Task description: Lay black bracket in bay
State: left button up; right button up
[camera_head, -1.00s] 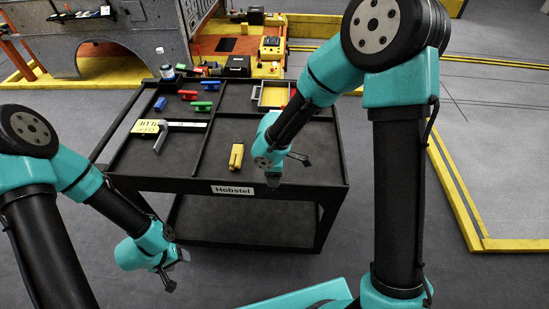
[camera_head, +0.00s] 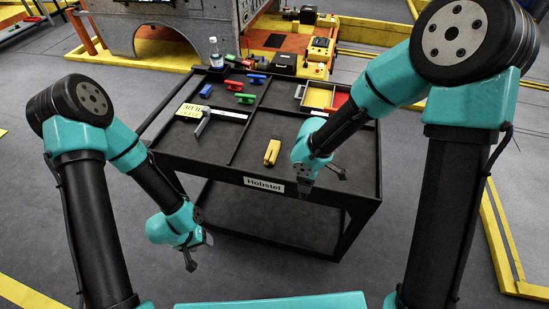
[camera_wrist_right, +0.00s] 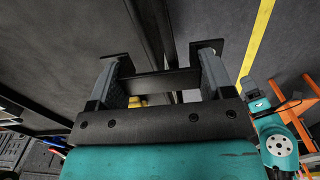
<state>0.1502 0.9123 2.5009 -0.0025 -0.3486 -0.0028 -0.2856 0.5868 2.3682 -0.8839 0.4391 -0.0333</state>
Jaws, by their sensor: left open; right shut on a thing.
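My right gripper (camera_head: 321,181) is over the front right part of the black cart, at its front edge. In the right wrist view its two fingers (camera_wrist_right: 160,62) are apart, with a dark bar between them that I take to be the black bracket (camera_wrist_right: 163,84). In the head view the bracket cannot be told apart from the dark fingers and cart. My left gripper (camera_head: 199,252) is open and empty, left of the cart's front and below its top. The cart top (camera_head: 222,152) is split by raised dividers into bays; which one is meant cannot be told.
A yellow part (camera_head: 272,152) lies left of my right gripper. A caliper-like tool (camera_head: 214,114) and yellow card (camera_head: 190,110) lie in the left bay. The front left bay is mostly bare.

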jog(key=w+d+r+m, duration=0.3)
jog(key=w+m, duration=0.3)
jog(key=m, duration=0.2)
jog(key=w+d+r+m, duration=0.4)
jog(key=w+m, duration=0.2)
jog(key=m, duration=0.2)
jog(key=shift+w+d+r+m, duration=0.2)
jog(key=shift+w+r+m, duration=0.1)
jog(key=shift+r+m, duration=0.1)
